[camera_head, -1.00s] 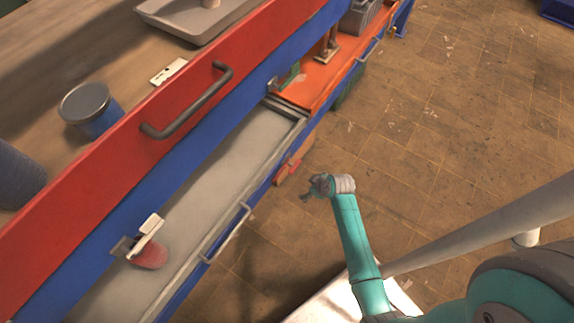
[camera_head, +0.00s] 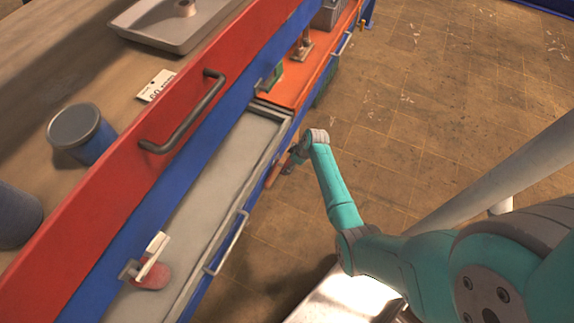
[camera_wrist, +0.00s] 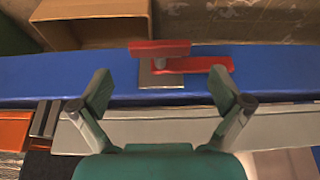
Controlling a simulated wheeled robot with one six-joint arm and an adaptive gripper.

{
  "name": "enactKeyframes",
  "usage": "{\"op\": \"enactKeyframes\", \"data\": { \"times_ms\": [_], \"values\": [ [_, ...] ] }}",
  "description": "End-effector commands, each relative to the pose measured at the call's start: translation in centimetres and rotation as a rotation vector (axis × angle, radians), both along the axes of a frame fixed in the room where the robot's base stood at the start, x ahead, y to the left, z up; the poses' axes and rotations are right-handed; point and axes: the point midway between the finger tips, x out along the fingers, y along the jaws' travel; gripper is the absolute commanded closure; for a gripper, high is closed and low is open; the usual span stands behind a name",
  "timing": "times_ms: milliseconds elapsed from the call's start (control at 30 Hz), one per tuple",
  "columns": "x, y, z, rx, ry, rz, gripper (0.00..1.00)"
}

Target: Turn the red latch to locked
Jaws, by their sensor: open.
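The red latch (camera_wrist: 205,66) is in the upper middle of the wrist view, on a grey plate (camera_wrist: 160,80) against a blue panel. It has a red block at the left and a red arm reaching right. My gripper (camera_wrist: 160,92) is open and empty, its two fingers apart and below the latch in the picture, one to each side of the plate. In the head view my gripper (camera_head: 294,158) is beside the blue cabinet's outer side. The red latch (camera_head: 275,174) shows there just left of it, partly hidden. Contact cannot be told.
A long grey compartment (camera_head: 205,195) lies open inside the cabinet. A red panel with a dark handle (camera_head: 186,125) runs along its far side. A white bar (camera_head: 152,252) with a reddish round part sits lower left. A cardboard box (camera_wrist: 95,12) is beyond the blue panel.

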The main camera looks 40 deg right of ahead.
Motion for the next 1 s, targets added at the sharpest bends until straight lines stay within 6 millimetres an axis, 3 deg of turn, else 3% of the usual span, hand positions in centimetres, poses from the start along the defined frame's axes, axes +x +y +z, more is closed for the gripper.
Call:
{"op": "enactKeyframes", "data": {
  "times_ms": [300, 767, 833, 1000],
  "values": [
    [1.4, 0.5, -3.4, 0.000, 0.000, 0.000, 0.00],
    [1.7, 0.6, -4.3, -0.001, -0.001, 0.000, 0.00],
    [1.7, 0.6, -4.3, -0.001, -0.002, -0.001, 0.10],
    [1.7, 0.6, -4.3, -0.001, -0.002, -0.001, 0.53]
  ]
}}
